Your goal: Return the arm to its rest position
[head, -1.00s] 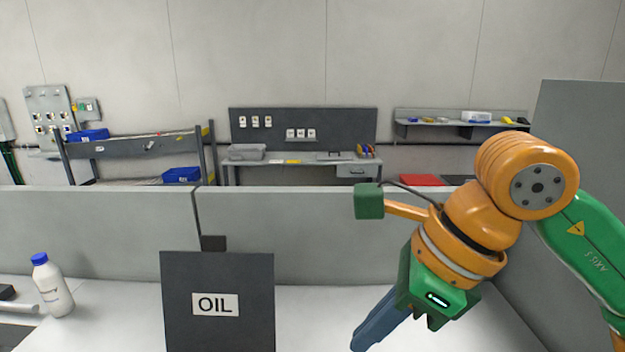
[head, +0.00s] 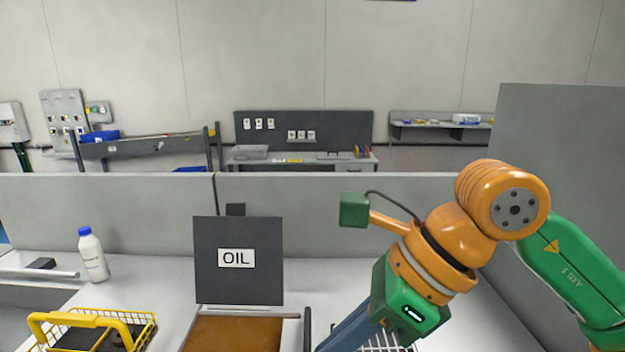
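My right arm comes in from the right in the head view, with orange and green links. Its green gripper body (head: 408,308) points down and to the left, and a blue-grey part (head: 350,330) runs from it past the bottom edge. The fingertips are cut off, so I cannot tell whether it is open, shut or holding something. My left arm and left gripper are not in view.
A white bottle with a blue cap (head: 93,257) stands at the left. A yellow basket (head: 140,322) sits at the lower left. A dark OIL sign (head: 238,285) stands mid-table behind a brown surface (head: 232,335). Grey partitions (head: 110,205) bound the table.

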